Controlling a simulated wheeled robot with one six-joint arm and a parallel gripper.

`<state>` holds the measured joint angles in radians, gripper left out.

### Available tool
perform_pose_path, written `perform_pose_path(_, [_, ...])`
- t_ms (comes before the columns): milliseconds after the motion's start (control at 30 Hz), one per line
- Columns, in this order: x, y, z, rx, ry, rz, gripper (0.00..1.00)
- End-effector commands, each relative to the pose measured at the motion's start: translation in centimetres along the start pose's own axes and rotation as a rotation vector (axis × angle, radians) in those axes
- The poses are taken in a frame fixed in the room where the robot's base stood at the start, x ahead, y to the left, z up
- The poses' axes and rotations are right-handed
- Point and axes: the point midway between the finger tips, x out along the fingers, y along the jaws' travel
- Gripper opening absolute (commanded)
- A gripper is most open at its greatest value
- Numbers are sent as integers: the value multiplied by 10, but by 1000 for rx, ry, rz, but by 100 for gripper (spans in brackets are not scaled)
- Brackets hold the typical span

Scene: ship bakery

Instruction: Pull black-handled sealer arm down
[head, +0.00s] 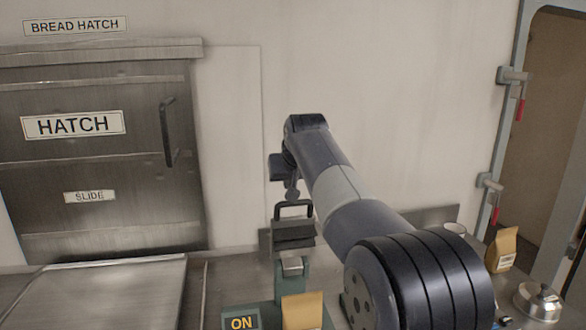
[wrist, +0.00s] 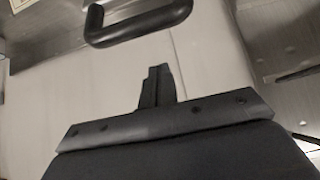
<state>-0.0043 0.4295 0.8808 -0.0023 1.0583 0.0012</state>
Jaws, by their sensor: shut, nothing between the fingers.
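The sealer's black loop handle (head: 294,205) stands raised in the head view, on top of the dark sealer arm (head: 294,235) over a green body. My gripper (head: 291,193) is just above the handle in the picture; the gap in depth is hard to judge. My gripper's fingers (wrist: 155,85) are together and empty, below the loop in that picture, with a visible gap.
A lit ON sign (head: 241,322) and a paper bag (head: 302,312) are at the sealer's base. The metal hatch (head: 90,150) with a dark handle is to the left. Another bag (head: 502,250) and a lidded metal pot (head: 538,302) stand at the right.

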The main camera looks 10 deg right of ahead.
Motion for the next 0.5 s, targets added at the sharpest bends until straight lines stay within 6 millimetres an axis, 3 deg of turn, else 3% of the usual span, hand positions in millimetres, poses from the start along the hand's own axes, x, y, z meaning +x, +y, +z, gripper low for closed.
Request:
perform_pose_path(200, [-13,0,23,0,4,0,0])
perform_pose_path(500, [-17,0,35,0,3,0,0])
